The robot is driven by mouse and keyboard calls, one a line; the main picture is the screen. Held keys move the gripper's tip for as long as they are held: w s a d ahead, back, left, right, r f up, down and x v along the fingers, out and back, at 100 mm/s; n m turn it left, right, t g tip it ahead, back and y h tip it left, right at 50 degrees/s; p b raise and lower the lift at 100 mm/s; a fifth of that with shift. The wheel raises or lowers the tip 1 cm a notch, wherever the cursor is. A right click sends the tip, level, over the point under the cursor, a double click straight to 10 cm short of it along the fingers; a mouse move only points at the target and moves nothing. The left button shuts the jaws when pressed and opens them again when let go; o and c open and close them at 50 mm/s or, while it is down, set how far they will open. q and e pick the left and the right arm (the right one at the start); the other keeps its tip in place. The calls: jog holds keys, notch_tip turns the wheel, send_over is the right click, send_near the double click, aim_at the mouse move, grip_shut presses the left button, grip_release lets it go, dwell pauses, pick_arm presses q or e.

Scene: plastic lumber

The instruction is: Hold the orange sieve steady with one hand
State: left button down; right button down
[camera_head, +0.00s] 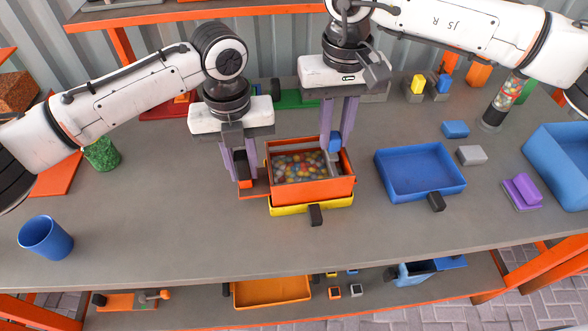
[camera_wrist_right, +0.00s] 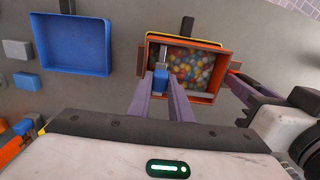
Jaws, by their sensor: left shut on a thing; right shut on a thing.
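The orange sieve (camera_head: 315,190) is a square box full of small multicoloured pellets (camera_head: 300,166). It sits on a yellow tray (camera_head: 310,208) in the middle of the table. My left gripper (camera_head: 243,172) is shut on the sieve's orange handle at its left side. My right gripper (camera_head: 333,145) is shut on the blue handle (camera_head: 335,141) of a small tool over the sieve's right part. In the right wrist view the blue handle (camera_wrist_right: 160,79) sits between the fingers, and a grey tool end (camera_wrist_right: 190,51) reaches into the pellets.
A blue tray (camera_head: 420,172) lies right of the sieve. A blue cup (camera_head: 46,237) stands at the front left, a green cylinder (camera_head: 102,153) behind it. Purple (camera_head: 523,191), grey (camera_head: 471,155) and blue (camera_head: 455,129) pieces lie at the right. The table in front of the sieve is clear.

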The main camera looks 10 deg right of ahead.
dwell(0.5)
jog(key=a, duration=0.6)
jog(key=shift+s+a, duration=0.15)
jog(key=shift+a, duration=0.05)
dwell(0.4)
jog(key=shift+r, duration=0.1)
jog(key=c, duration=1.5)
grip_release()
jog(key=shift+d, duration=0.1)
jog(key=shift+c, duration=0.2)
notch_tip(320, 180, up, 7)
